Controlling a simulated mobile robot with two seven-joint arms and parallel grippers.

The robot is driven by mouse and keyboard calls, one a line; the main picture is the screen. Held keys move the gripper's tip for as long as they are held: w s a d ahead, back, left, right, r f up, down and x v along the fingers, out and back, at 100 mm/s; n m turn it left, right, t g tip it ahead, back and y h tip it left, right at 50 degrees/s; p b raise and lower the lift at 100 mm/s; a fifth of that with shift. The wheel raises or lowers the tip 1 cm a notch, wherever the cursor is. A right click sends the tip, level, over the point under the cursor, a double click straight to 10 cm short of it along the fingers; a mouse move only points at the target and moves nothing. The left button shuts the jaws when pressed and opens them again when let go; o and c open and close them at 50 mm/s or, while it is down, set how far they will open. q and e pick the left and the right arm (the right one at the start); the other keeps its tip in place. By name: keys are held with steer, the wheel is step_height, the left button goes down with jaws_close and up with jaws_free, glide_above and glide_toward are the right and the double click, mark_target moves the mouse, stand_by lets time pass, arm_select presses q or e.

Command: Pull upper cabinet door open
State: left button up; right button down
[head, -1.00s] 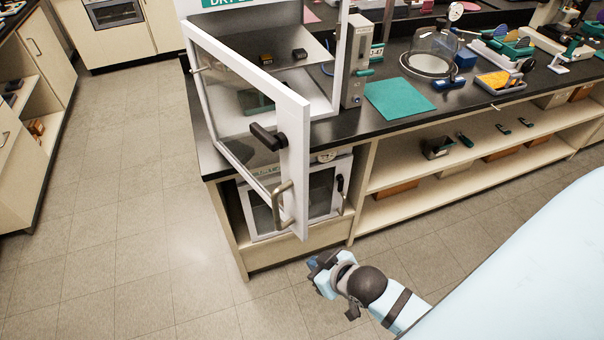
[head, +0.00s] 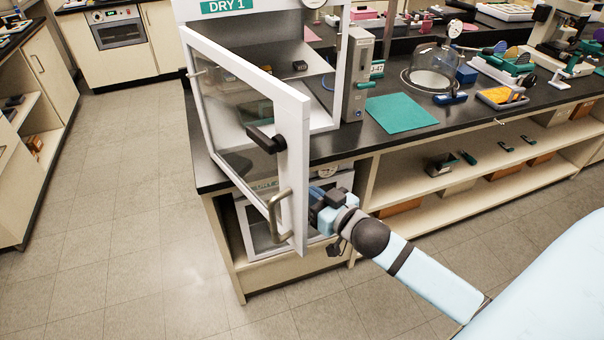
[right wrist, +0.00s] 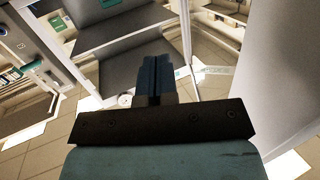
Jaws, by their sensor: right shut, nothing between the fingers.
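The upper cabinet, labelled DRY 1 (head: 229,6), stands on the black bench top in the head view. Its white-framed glass door (head: 293,165) stands swung out toward me, with a black latch (head: 266,140) and a metal pull handle (head: 275,215) near its free edge. My right gripper (head: 317,200) is at the right of that free edge, below bench-top height, on the cabinet side of the door. I cannot tell whether it touches the door. In the right wrist view its fingers (right wrist: 155,76) are together and empty. My left gripper is not in view.
A lower cabinet (head: 340,182) sits under the bench behind my right gripper, partly hidden. A grey instrument (head: 357,75) and a green mat (head: 401,113) are on the bench to the right. The floor (head: 130,200) left of the door is clear.

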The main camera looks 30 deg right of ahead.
steer(key=w+d+r+n+g+y, duration=0.15)
steer(key=w+r+n+y, duration=0.25)
steer(key=r+n+y, duration=0.75)
steer(key=s+d+f+n+g+y, duration=0.1)
steer(key=s+d+n+g+y, duration=0.2)
steer(key=g, duration=0.5)
steer(key=s+d+n+g+y, duration=0.15)
steer(key=d+n+g, duration=0.3)
steer(key=g, duration=0.45)
steer(key=s+a+m+p, duration=0.1)
steer(key=a+p, duration=0.1)
steer(key=a, duration=1.1)
steer(key=shift+s+a, duration=0.2)
steer(key=shift+f, duration=0.1)
